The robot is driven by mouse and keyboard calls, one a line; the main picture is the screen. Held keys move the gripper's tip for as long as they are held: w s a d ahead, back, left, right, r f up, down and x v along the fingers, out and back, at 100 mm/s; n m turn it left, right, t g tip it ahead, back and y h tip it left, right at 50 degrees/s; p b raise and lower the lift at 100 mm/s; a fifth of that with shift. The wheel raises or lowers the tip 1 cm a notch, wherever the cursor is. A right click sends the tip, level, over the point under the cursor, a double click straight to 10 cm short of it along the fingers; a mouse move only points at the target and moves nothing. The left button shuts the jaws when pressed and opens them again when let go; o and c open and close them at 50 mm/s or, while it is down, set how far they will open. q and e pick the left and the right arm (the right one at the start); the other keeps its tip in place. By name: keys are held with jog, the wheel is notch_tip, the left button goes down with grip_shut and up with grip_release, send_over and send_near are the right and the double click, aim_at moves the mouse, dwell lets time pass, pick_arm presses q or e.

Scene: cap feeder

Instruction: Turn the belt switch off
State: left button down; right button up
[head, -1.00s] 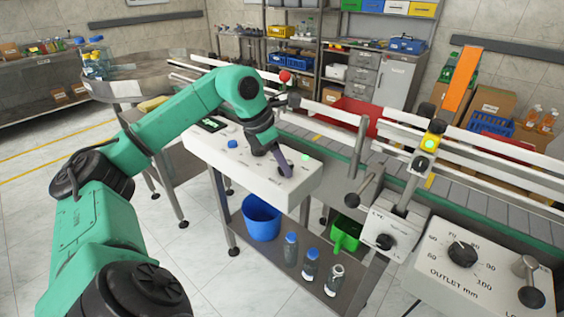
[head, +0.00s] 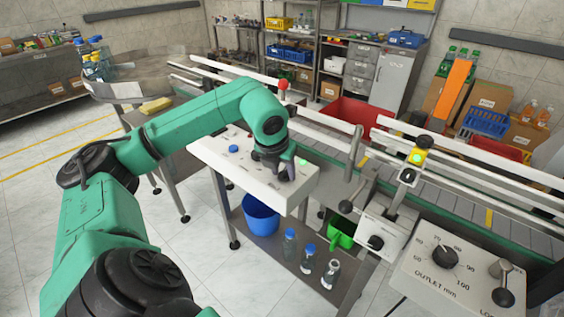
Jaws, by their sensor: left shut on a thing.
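The white control panel (head: 225,160) stands in front of the conveyor belt. It carries a blue button (head: 233,148), small dark controls and a green lit lamp (head: 303,161). My left gripper (head: 286,176) points down at the right part of the panel, just in front of the lamp. It is shut on a small control there, taken to be the belt switch. The jaws hide that switch, so its position cannot be told. My right gripper is not in view.
The conveyor (head: 340,160) with white rails runs behind the panel. At right are a black-knobbed unit (head: 385,225) and the outlet dial box (head: 440,283). A blue bucket (head: 262,218) and several bottles stand on the shelf below.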

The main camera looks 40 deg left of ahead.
pick_arm(q)
jog(key=shift+w+d+r+n+y+p, duration=0.1)
jog(key=shift+n+y+p, duration=0.15)
jog(key=shift+n, duration=0.35)
jog(key=shift+r+n+y+p, duration=0.15)
jog(key=shift+n+p, duration=0.1)
jog(key=shift+n, duration=0.35)
jog(key=shift+f, duration=0.15)
jog(key=shift+c, duration=2.1)
grip_release()
